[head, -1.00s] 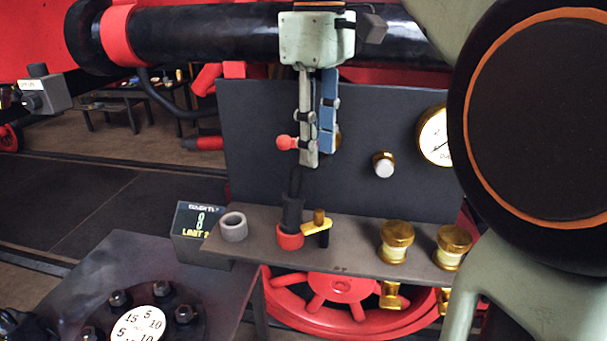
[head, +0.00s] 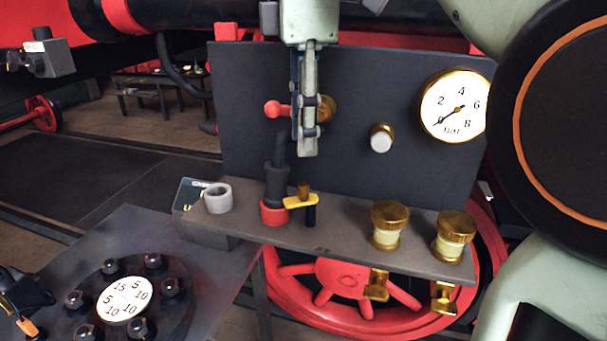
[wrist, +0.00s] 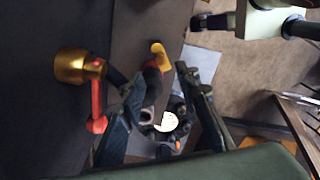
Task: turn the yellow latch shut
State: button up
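The yellow latch (wrist: 158,54) shows there just past the fingertips.
A red-knobbed lever (head: 275,109) on a brass fitting (head: 326,108) is close behind and left of my gripper. Two brass-capped cups (head: 389,224) (head: 454,236) stand right on the ledge. A grey ring (head: 217,198) stands left. A gauge (head: 455,105) is on the panel.

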aim_at(305, 184)
notch_tip(305, 184, down, 8)
jog(key=shift+f+b, duration=0.1)
jog(key=shift+b, duration=0.8)
grip_shut()
